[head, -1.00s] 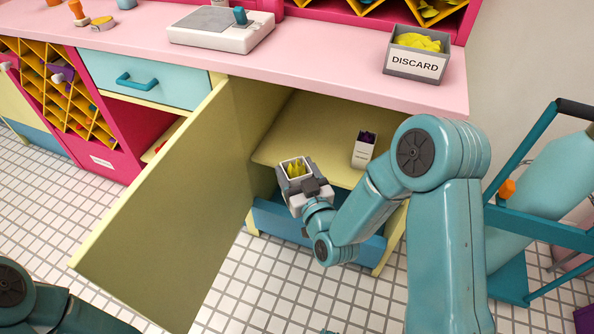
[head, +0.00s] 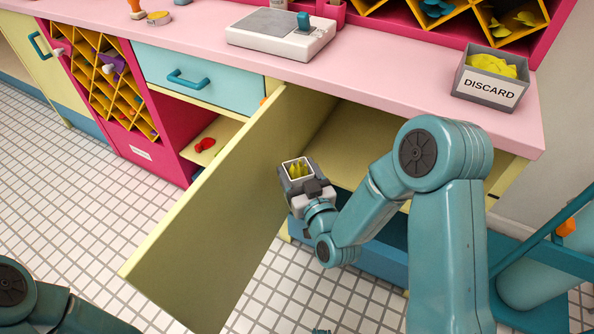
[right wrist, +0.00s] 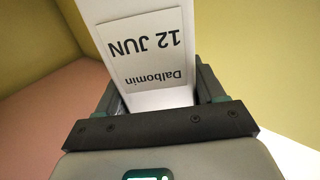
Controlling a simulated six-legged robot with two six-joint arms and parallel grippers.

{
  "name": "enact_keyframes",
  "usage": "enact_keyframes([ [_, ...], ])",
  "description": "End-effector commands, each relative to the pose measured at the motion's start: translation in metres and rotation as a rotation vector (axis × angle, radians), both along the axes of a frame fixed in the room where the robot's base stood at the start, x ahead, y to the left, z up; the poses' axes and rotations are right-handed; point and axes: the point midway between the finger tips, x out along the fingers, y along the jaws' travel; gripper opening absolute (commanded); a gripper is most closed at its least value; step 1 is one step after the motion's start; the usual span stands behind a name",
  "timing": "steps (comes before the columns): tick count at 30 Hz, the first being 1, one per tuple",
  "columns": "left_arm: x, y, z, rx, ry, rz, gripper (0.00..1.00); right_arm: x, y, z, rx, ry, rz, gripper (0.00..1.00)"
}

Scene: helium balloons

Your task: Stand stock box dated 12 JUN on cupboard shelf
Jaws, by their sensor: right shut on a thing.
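My right gripper (head: 300,181) is shut on the white stock box (right wrist: 150,45), whose label reads "Dalbomin 12 JUN" upside down in the right wrist view. In the head view the box (head: 297,169) is upright, open at the top, with yellow pieces inside. It is held at the cupboard's open front, beside the inner face of the open door (head: 215,215). The cupboard shelf (head: 350,150) shows behind it, partly hidden by my right arm. Only part of my left arm shows at the lower left; its gripper is out of view.
The pink counter (head: 390,70) runs above the cupboard, with a grey DISCARD bin (head: 490,82) and a white scale-like device (head: 280,35) on it. A teal wheeled frame (head: 540,260) stands at the right. Tiled floor (head: 60,190) is clear at the left.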

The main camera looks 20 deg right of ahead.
Motion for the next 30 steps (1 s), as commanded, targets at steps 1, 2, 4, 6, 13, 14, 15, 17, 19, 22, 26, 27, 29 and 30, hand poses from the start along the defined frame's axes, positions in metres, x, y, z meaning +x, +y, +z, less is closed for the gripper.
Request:
enact_keyframes([
  [1, 0.0, 0.0, 0.0, 0.0, 0.0, 0.001, 0.44, 0.0, -0.006, -0.001, 0.0, 0.0, -0.029, 0.15],
  [2, 0.0, 0.0, 0.0, 0.0, 0.0, 0.001, 0.44, 0.001, -0.012, -0.001, 0.0, 0.0, -0.052, 0.15],
  [4, 0.0, 0.0, 0.0, 0.0, 0.002, 0.002, 0.44, 0.002, -0.024, 0.0, -0.001, -0.002, -0.106, 0.15],
  [6, 0.0, 0.0, 0.0, 0.0, 0.002, 0.002, 0.44, 0.005, -0.037, 0.0, -0.001, -0.002, -0.166, 0.15],
  [13, 0.001, 0.001, -0.016, 0.001, 0.0, 0.005, 0.44, 0.014, -0.082, -0.009, 0.0, -0.004, -0.402, 0.15],
  [14, 0.001, 0.001, -0.022, 0.001, -0.001, 0.007, 0.44, 0.015, -0.088, -0.014, 0.0, -0.003, -0.44, 0.15],
  [15, 0.002, 0.001, -0.028, 0.001, -0.001, 0.008, 0.44, 0.016, -0.096, -0.018, 0.001, -0.004, -0.492, 0.15],
  [17, 0.002, 0.002, -0.043, 0.002, -0.002, 0.01, 0.44, 0.018, -0.107, -0.029, 0.001, -0.004, -0.576, 0.15],
  [19, 0.003, 0.003, -0.065, 0.002, -0.004, 0.013, 0.44, 0.018, -0.119, -0.046, 0.002, -0.004, -0.687, 0.15],
  [22, 0.005, 0.004, -0.096, 0.004, -0.006, 0.019, 0.44, 0.018, -0.128, -0.069, 0.002, -0.005, -0.816, 0.15],
  [26, 0.007, 0.006, -0.126, 0.005, -0.011, 0.026, 0.44, 0.02, -0.124, -0.092, 0.002, -0.002, -0.897, 0.15],
  [27, 0.007, 0.006, -0.133, 0.005, -0.012, 0.027, 0.44, 0.022, -0.12, -0.097, 0.001, -0.001, -0.896, 0.15],
  [29, 0.007, 0.007, -0.141, 0.006, -0.013, 0.028, 0.44, 0.024, -0.114, -0.102, 0.001, -0.001, -0.888, 0.15],
  [30, 0.008, 0.007, -0.145, 0.006, -0.014, 0.03, 0.44, 0.026, -0.111, -0.104, 0.001, -0.001, -0.882, 0.15],
])
